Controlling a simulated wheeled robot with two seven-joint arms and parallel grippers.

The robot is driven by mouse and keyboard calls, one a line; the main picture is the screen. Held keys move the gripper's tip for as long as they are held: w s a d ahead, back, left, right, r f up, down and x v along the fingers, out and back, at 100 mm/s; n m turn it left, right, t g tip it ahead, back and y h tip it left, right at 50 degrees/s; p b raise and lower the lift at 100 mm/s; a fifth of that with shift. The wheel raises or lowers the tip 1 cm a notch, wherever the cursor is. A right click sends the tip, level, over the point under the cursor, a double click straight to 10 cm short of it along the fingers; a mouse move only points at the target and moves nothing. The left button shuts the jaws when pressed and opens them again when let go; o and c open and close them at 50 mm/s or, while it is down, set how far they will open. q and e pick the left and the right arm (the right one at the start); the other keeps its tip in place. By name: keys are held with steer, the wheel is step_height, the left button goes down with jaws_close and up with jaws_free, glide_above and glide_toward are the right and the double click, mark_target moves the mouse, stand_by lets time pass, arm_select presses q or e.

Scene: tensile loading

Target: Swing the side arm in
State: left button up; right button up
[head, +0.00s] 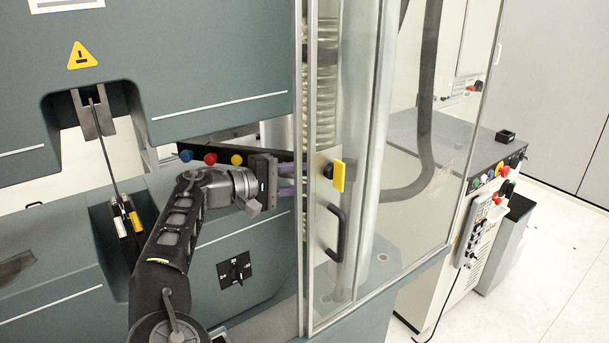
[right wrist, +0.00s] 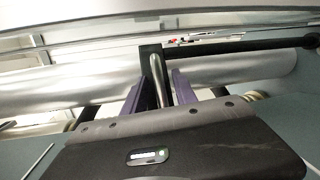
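The arm in the head view appears to be my right arm; it reaches up from below. Its gripper (head: 287,180) has purple fingers and is behind the edge of the clear guard. In the right wrist view, its fingers (right wrist: 167,90) stand on either side of a bent metal bar (right wrist: 157,70), with little room between. Whether they clamp it is unclear. A black block (right wrist: 148,52) is at the bar's far end. A dark arm-like bar (head: 221,140) runs behind the gripper in the head view and may be the side arm. My left gripper is not in view.
The clear guard (head: 420,220) with a black handle (head: 334,233) and yellow latch (head: 338,175) stands right of the gripper. Blue, red and yellow knobs (head: 210,158) are left of it. A rotary switch (head: 236,269) is below. A control cabinet (head: 440,290) stands at right.

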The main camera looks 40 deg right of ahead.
steer(key=shift+c, duration=0.2)
jaws_close()
stand_by(1.1)
